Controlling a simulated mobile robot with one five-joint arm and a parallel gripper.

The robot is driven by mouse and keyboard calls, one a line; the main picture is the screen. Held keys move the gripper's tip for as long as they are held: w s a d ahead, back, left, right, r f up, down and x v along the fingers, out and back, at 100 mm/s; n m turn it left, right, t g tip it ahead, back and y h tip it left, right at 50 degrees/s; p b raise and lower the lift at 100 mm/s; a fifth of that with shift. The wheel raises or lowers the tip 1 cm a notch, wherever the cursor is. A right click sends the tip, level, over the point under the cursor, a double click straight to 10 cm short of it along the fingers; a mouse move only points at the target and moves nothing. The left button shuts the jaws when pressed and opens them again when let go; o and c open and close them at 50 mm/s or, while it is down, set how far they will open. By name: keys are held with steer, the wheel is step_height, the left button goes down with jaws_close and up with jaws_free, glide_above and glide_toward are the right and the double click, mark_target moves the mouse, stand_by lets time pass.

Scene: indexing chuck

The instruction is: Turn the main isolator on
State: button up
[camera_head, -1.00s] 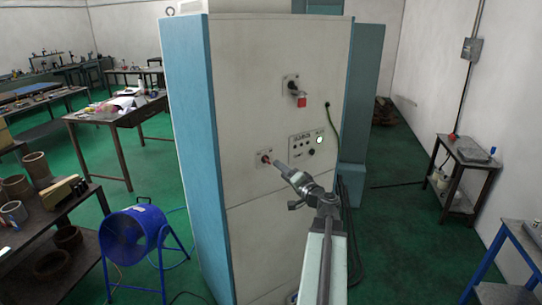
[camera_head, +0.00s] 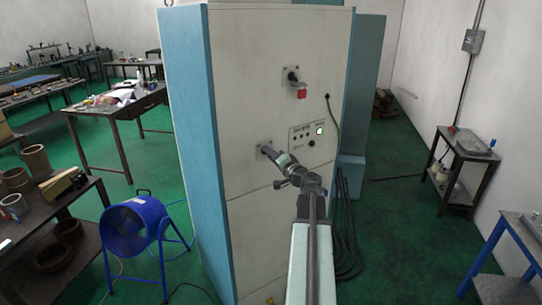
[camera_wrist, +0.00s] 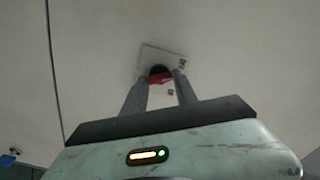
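The tall cabinet carries a small plate (camera_wrist: 176,62) with a red and black knob (camera_wrist: 160,75), seen in the wrist view. I take this knob to be the isolator, though its label is too small to read. My gripper (camera_wrist: 161,80) reaches it with one finger on each side. The fingers stand apart, and I see no clear grip on the knob. In the head view my gripper (camera_head: 267,151) is at the lower left plate of the cabinet front and hides the knob. The knob's position cannot be read.
Above on the cabinet (camera_head: 245,80) is another switch with a red tag (camera_head: 301,94). A blue fan (camera_head: 132,228) stands on the floor left.

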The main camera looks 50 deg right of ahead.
steer(key=shift+d, duration=0.1)
jaws_close()
steer(key=m, duration=1.1)
steer(key=shift+f+m, duration=0.15)
steer(key=shift+m, duration=0.45)
steer(key=o, duration=0.7)
jaws_free()
steer(key=shift+o, duration=0.2)
